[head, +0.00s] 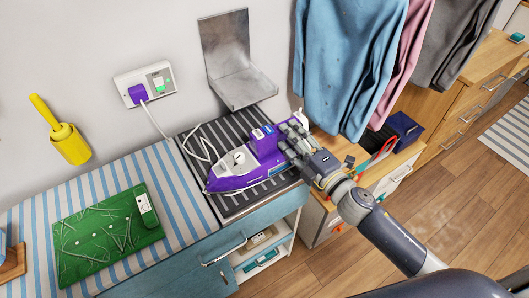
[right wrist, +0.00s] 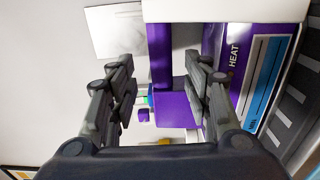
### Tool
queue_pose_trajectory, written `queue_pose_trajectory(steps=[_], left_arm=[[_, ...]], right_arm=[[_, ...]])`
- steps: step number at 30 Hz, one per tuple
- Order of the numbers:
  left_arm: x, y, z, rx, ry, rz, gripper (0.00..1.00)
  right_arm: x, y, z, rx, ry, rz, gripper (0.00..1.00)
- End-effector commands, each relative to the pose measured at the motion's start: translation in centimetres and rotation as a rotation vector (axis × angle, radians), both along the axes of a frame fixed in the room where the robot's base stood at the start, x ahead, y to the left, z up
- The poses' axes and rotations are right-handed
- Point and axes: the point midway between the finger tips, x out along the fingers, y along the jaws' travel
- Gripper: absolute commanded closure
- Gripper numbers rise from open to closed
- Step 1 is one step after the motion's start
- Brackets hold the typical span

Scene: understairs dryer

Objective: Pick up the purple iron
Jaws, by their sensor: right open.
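The purple iron (head: 240,170) with a white top lies on the dark ribbed mat (head: 225,208) on the counter, its nose toward the left. My right gripper (head: 290,140) is at its right end, coming in from the right. In the right wrist view my right gripper (right wrist: 160,68) is open, with a finger on each side of a purple upright part of the iron (right wrist: 161,58). Contact is not clear. The side of the iron with the word HEAT shows at the right there. My left gripper is not in view.
A metal bracket (head: 242,85) is on the wall behind the iron. A white cord runs from the wall socket (head: 147,85) down toward the mat. Hanging clothes (head: 345,65) are close above my right arm. A green board (head: 108,235) lies on the striped cover at left.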

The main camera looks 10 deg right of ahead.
Motion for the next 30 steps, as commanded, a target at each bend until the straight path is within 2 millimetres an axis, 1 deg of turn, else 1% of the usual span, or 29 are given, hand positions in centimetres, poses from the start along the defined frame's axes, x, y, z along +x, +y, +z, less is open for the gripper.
queue_pose_trajectory(steps=[6,9,13,19,20,21,23,24,25,26,28,29,30], left_arm=[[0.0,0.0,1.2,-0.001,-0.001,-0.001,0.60],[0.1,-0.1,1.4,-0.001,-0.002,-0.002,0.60],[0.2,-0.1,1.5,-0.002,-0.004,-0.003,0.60],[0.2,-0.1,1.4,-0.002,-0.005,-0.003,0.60],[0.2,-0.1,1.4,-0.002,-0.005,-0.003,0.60],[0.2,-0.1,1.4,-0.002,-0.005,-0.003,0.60],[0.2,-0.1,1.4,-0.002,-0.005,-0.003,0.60],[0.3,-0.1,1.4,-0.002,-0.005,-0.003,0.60],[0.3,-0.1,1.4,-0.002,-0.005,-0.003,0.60],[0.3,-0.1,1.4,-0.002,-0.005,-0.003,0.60],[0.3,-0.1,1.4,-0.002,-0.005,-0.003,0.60],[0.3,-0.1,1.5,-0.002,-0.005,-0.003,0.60],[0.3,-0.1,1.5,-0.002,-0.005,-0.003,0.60]], right_arm=[[2.9,0.9,0.2,0.004,-0.001,0.000,0.55],[4.0,1.3,0.0,0.002,0.000,-0.001,0.55],[4.7,1.6,-0.1,0.001,0.000,0.000,0.55],[4.7,1.6,-0.2,0.001,0.000,0.000,0.55],[4.7,1.6,-0.2,0.001,0.000,0.000,0.59],[4.7,1.6,-0.2,0.001,0.000,0.000,0.68],[4.7,1.6,-0.2,0.001,0.000,0.000,0.82],[4.7,1.6,-0.2,0.001,0.000,0.000,0.91],[4.7,1.6,-0.2,0.001,0.000,0.000,0.98],[4.7,1.6,-0.2,0.001,0.000,0.000,1.00],[4.7,1.6,-0.2,0.001,0.001,0.000,1.00],[4.8,1.6,0.3,0.007,-0.006,0.001,1.00],[4.7,1.6,0.3,0.007,-0.006,0.001,1.00]])
